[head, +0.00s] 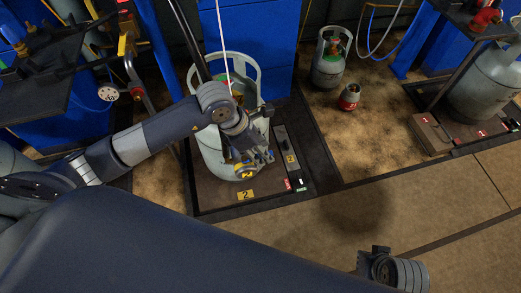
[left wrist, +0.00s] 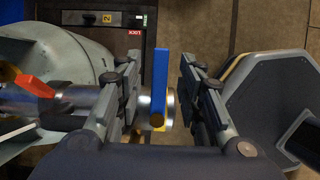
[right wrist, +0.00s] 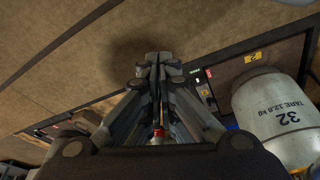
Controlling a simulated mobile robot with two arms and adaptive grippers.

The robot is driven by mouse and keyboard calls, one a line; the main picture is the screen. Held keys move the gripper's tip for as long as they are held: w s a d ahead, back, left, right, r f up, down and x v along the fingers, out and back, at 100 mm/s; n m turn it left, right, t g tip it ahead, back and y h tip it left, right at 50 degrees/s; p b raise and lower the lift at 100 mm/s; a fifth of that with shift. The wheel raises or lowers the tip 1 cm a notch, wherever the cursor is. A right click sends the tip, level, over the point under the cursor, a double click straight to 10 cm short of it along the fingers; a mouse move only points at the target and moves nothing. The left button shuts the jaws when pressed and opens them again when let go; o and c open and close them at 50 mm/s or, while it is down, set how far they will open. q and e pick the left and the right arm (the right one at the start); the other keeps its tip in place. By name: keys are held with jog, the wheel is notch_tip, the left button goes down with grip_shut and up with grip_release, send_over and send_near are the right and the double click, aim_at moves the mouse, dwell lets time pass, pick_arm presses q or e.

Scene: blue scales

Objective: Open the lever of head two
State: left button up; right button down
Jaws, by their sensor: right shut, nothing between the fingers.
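The filling head (left wrist: 90,103) of scale two is a metal tube in the left wrist view. A blue lever (left wrist: 160,75) stands across its right end, and a red lever (left wrist: 38,88) is further left. My left gripper (left wrist: 158,85) is open around the blue lever, with a gap visible on its right side. In the head view my left gripper (head: 252,157) is in front of the grey cylinder (head: 212,150) on scale two and hides most of the head. My right gripper (right wrist: 153,65) is shut and empty, away from the scale.
A yellow "2" plate (head: 246,195) marks the scale platform (head: 215,208). A second scale with a large cylinder (head: 485,85) is at the right. A small cylinder (head: 331,57) and a red-topped canister (head: 349,97) stand behind. The floor (head: 400,190) at front right is clear.

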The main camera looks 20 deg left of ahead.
pick_arm(q)
jog(key=shift+f, duration=0.15)
jog(key=shift+c, duration=0.6)
grip_shut()
